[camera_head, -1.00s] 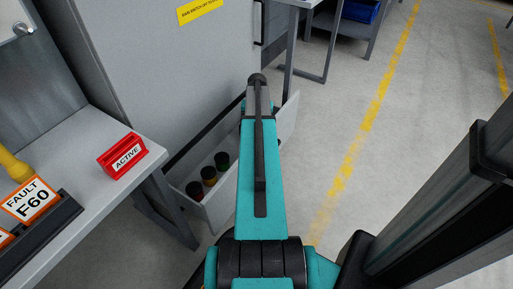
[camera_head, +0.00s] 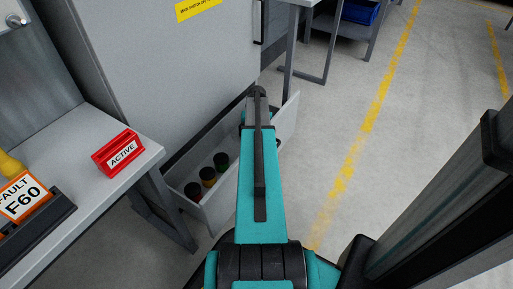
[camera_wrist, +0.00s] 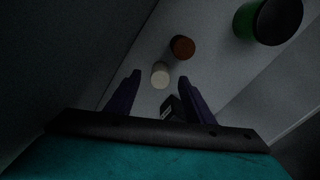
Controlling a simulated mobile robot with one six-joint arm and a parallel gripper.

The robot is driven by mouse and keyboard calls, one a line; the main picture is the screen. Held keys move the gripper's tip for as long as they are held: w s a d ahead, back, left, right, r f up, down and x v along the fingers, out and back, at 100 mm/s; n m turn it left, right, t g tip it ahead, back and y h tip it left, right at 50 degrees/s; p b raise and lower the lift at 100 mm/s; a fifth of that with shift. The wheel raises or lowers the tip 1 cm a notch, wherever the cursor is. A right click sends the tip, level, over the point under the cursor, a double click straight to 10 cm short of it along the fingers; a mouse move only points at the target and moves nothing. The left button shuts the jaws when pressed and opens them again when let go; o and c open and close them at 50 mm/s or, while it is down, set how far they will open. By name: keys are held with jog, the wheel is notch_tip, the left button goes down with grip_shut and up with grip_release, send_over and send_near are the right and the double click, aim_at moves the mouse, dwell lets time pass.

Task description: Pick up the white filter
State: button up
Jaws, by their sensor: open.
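The white filter (camera_wrist: 159,79) is a short pale cylinder on the drawer floor in the wrist view. It appears between the tips of my gripper (camera_wrist: 160,84), whose two dark fingers are apart. I cannot tell how far below the fingertips it lies. A reddish-brown cylinder (camera_wrist: 182,47) stands close beyond it. A small dark block (camera_wrist: 172,107) shows near the right finger. In the head view my arm hides both the gripper and the white filter.
The open drawer (camera_head: 216,208) of the grey cabinet (camera_head: 165,65) holds several dark-topped canisters, one green (camera_wrist: 258,22). Its walls stand near my gripper. A bench (camera_head: 95,205) at left carries a red ACTIVE sign (camera_head: 117,154) and a FAULT F60 sign (camera_head: 20,195).

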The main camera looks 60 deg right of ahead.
jog(key=shift+f+b, duration=1.35)
jog(key=shift+f, duration=1.05)
jog(key=c, duration=1.1)
notch_tip(320, 180, up, 18)
jog(key=p, duration=0.7)
